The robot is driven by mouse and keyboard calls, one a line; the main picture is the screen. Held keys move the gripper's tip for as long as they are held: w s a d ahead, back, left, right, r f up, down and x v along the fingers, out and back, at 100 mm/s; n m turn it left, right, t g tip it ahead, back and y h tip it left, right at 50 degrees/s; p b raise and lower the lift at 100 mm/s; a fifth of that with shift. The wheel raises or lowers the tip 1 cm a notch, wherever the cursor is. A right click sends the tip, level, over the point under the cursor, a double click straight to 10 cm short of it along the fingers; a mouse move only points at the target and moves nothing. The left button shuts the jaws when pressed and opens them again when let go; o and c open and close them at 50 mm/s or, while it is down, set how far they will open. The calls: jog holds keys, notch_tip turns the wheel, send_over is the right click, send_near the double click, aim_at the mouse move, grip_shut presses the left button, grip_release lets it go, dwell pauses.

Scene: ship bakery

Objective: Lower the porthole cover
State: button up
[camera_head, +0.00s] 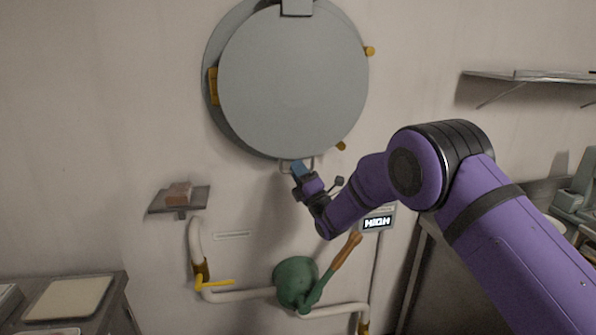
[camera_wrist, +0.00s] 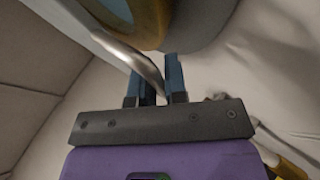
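The porthole cover (camera_head: 292,80) is a large grey disc on the wall, hinged at its top. It sits slightly offset from the round frame (camera_head: 213,47) behind it, so it looks a little away from the frame. A metal loop handle (camera_head: 311,163) hangs at its bottom edge, and it also shows in the wrist view (camera_wrist: 128,56). My gripper (camera_head: 298,169) is at this handle. In the wrist view, the blue fingers of my gripper (camera_wrist: 160,85) stand close together with the handle bar running between them. The inner side of the cover is hidden.
A small shelf with a reddish block (camera_head: 179,193) is at the left. Below are a pale pipe with a yellow lever (camera_head: 215,283) and a green round valve body (camera_head: 295,282) with a wooden-handled lever. A small display (camera_head: 377,222) and a wall shelf (camera_head: 530,75) are at the right.

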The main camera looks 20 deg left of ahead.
jog(key=o, duration=0.4)
jog(key=shift+w+a+f, duration=0.1)
jog(key=shift+w, duration=0.1)
jog(key=shift+f, duration=0.1)
jog(key=v, duration=1)
jog(key=shift+s+d+f, duration=0.15)
jog(key=shift+d, duration=0.15)
